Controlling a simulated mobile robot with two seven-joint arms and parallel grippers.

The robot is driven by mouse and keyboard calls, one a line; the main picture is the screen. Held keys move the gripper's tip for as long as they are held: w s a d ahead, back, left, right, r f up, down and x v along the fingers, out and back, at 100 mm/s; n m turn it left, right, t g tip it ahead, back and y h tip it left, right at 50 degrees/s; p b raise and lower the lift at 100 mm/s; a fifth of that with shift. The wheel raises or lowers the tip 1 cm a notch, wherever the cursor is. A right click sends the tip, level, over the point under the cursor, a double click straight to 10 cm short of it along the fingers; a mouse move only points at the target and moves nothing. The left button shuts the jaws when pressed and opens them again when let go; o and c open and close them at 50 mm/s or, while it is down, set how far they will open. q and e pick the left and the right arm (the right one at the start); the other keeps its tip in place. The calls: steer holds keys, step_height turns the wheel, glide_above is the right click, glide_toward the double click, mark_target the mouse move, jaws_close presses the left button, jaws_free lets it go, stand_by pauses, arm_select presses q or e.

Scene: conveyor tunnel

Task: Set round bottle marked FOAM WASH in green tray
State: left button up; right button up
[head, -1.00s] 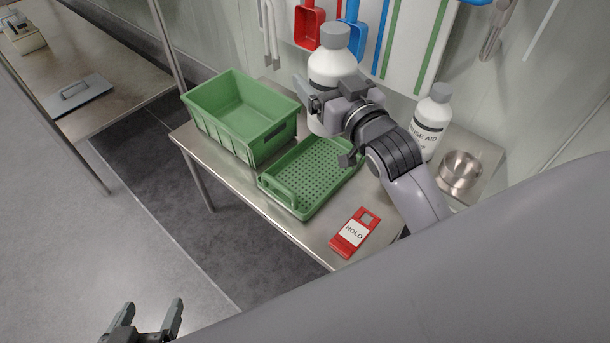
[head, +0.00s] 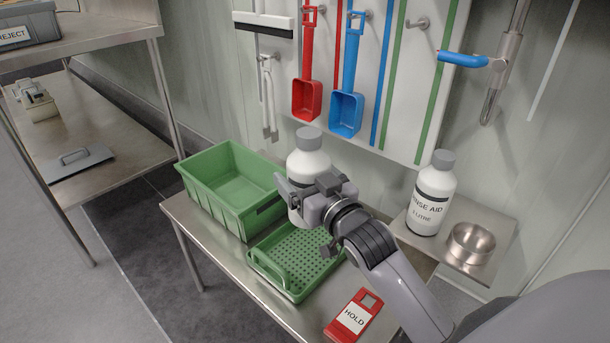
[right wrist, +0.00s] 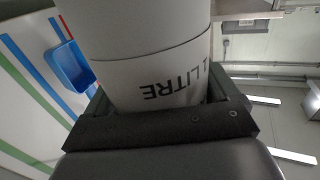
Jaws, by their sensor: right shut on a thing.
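A round white bottle (head: 308,168) with a grey cap is upright in my right gripper (head: 298,200), which is shut on it. The bottle shows above the back part of the perforated green tray (head: 312,258); whether its base touches the tray is hidden by the gripper. In the right wrist view the bottle (right wrist: 140,35) fills the space between the fingers, with "1 LITRE" upside down. The words FOAM WASH are not visible. The tray is low, with a handle at its front left. My left gripper is not in view.
A deeper green bin (head: 215,205) stands left of the tray. A red HOLD tag (head: 352,318) lies in front right. A RINSE AID bottle (head: 430,200) and a metal bowl (head: 471,243) stand on a side shelf to the right. Red (head: 306,98) and blue (head: 346,112) scoops hang behind.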

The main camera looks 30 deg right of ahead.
step_height(320, 180, down, 9)
steer(key=b, duration=0.3)
steer(key=shift+f+b, duration=0.1)
steer(key=shift+b, duration=0.25)
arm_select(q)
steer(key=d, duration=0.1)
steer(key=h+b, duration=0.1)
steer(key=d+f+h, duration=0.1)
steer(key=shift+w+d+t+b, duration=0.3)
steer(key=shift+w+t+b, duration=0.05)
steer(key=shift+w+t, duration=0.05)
arm_select(e)
step_height(320, 180, down, 4)
steer(key=shift+r, duration=0.2)
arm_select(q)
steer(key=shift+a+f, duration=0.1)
arm_select(e)
steer(key=shift+f, duration=0.65)
steer(key=o, duration=1.4)
steer(key=shift+f, duration=0.2)
steer(key=shift+r, duration=0.15)
